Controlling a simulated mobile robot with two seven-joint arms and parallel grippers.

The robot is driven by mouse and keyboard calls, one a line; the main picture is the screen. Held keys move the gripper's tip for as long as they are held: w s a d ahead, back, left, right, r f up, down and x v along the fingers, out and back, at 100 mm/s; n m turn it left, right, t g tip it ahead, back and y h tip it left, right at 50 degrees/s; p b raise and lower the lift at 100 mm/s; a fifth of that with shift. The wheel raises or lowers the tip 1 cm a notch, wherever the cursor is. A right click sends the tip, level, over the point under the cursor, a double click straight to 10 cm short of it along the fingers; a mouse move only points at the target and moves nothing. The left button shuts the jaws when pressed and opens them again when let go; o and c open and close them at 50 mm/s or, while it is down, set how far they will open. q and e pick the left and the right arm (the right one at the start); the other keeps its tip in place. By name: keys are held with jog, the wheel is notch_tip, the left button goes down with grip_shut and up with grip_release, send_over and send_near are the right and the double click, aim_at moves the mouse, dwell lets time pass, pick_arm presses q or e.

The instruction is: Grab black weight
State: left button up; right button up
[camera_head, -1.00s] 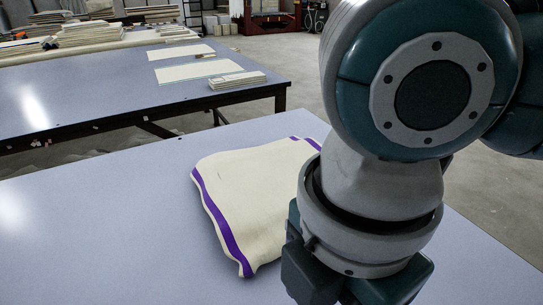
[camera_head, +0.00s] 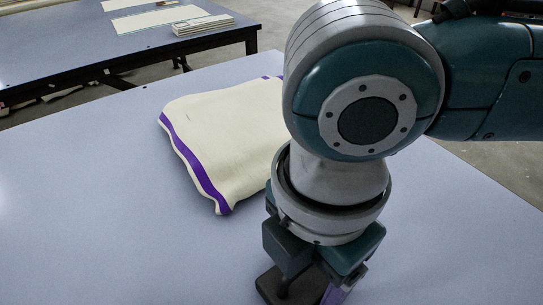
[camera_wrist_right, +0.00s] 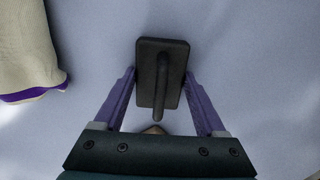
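The black weight (camera_wrist_right: 147,60) is a dark block with a raised bar handle, lying on the table in the right wrist view. In the head view the weight (camera_head: 268,284) shows at the bottom, partly hidden by my right gripper. My right gripper (camera_wrist_right: 158,80) is open, with its purple fingers on either side of the weight's handle and apart from it. It also shows at the bottom of the head view (camera_head: 308,290). My left gripper is not in view.
A folded cream cloth (camera_head: 225,130) with purple edge stripes lies on the blue-grey table (camera_head: 90,200), left of my right arm. Its edge also shows at the left of the right wrist view (camera_wrist_right: 25,50). Another table (camera_head: 60,50) with stacked boards stands behind. The table's left part is clear.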

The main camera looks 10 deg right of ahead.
grip_shut()
dwell(0.3)
jog(key=shift+r, duration=0.15)
dwell(0.3)
